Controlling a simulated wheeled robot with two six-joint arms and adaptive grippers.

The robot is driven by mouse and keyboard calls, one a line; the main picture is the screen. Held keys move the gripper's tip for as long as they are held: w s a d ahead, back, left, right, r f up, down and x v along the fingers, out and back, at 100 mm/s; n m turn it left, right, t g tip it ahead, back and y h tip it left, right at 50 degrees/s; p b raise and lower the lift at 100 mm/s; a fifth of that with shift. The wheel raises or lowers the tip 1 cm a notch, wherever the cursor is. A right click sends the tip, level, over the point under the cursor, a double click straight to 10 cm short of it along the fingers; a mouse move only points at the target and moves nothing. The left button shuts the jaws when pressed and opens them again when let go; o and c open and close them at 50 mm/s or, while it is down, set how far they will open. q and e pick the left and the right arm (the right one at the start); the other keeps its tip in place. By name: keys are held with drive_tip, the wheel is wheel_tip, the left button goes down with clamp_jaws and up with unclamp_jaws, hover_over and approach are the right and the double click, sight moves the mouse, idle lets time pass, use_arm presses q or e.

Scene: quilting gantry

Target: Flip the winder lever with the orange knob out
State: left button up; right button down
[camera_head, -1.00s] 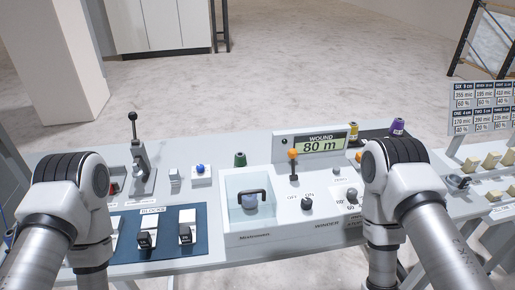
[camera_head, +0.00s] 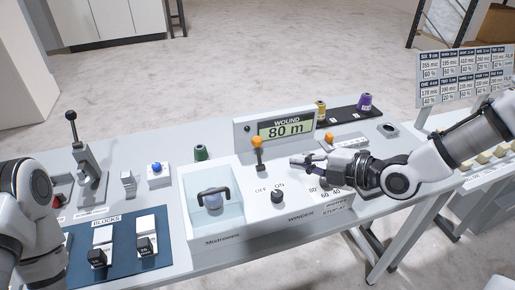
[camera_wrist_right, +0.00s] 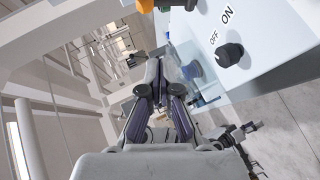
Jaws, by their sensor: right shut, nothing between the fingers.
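My right gripper (camera_head: 293,161) is shut and empty. It reaches in from the right over the winder panel, its tips a short way right of the lever and apart from it in the head view. In the right wrist view the shut fingers (camera_wrist_right: 160,92) point ahead, and an orange piece shows cut off at the top edge. My left arm shows at the left edge; its gripper is out of view.
The OFF/ON knob (camera_head: 277,196) sits below the lever. A clear-fronted bin (camera_head: 214,222) with a dark handle is to the left. A second small orange knob (camera_head: 329,138) stands behind my right gripper. Green, yellow and purple spools stand along the back.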

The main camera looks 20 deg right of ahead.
sight(258, 153)
drive_tip(key=p+x, duration=0.1)
drive_tip(key=x, duration=0.8)
drive_tip(key=shift+a+p, duration=0.15)
drive_tip(key=shift+p, duration=0.15)
drive_tip(key=w, duration=0.1)
drive_tip(key=w+f+p, duration=0.1)
drive_tip(key=w, duration=0.1)
drive_tip(key=shift+w+d+f, duration=0.1)
drive_tip(key=shift+d+f, duration=0.1)
drive_tip(key=shift+f, duration=0.05)
drive_tip(key=shift+w+d+f, duration=0.2)
drive_tip(key=shift+w+f, duration=0.05)
drive_tip(key=shift+w, duration=0.1)
drive_tip(key=shift+a, duration=0.15)
